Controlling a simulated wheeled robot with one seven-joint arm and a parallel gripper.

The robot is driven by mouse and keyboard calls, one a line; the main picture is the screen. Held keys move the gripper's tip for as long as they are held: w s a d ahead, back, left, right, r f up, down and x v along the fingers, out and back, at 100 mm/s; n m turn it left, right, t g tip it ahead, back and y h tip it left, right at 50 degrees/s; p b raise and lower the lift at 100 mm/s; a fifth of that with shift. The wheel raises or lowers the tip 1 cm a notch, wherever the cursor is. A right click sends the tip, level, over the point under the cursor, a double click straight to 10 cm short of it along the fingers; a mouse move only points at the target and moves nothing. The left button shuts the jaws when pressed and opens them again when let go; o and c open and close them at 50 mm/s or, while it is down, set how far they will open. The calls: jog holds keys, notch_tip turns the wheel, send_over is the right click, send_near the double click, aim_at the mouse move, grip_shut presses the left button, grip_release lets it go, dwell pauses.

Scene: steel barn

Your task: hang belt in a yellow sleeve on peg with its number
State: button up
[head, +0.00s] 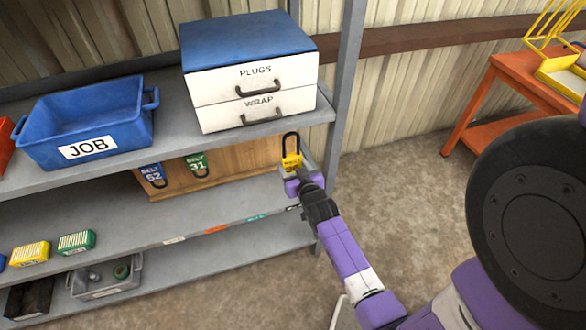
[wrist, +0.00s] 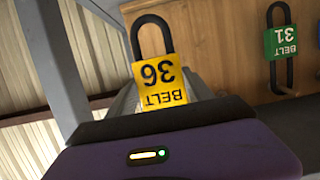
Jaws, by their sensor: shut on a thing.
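A yellow sleeve (head: 291,162) marked BELT is on a black belt (head: 290,141) whose loop stands up above it. The wrist view shows the sleeve (wrist: 160,84) upside down, with the number 36. My gripper (head: 299,183) is shut on this belt from below, at the right end of the wooden board (head: 226,175). I cannot tell whether the belt touches the board. On the board hang a blue-sleeved belt (head: 152,173), its number looking like 52 or 62, and a green-sleeved belt (head: 196,163) marked 31. Peg numbers are not readable.
A blue JOB bin (head: 88,122) and a PLUGS and WRAP drawer box (head: 252,92) stand on the shelf above the board. A metal post (head: 345,85) rises close to the right of my gripper. Yellow and green boxes (head: 75,241) sit lower left.

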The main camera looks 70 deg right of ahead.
jog(key=b+x, duration=0.1)
jog(key=x, duration=0.1)
jog(key=b+x, duration=0.1)
jog(key=x, duration=0.1)
jog(key=r+b+x, duration=0.1)
jog(key=x, duration=0.1)
jog(key=shift+w+d, duration=0.1)
jog(key=shift+d, duration=0.05)
dwell(0.3)
jog(key=shift+w+d+b, duration=0.1)
jog(key=shift+d+b, duration=0.05)
jog(key=shift+b, duration=0.2)
dwell(0.4)
jog(key=w+d+b, duration=0.4)
jog(key=d, duration=0.1)
jog(key=shift+w, duration=0.25)
dwell(1.3)
jog(key=shift+d, duration=0.1)
jog(key=shift+f, duration=0.1)
dwell(0.4)
jog(key=shift+f+b, duration=0.4)
jog(key=shift+f, duration=0.05)
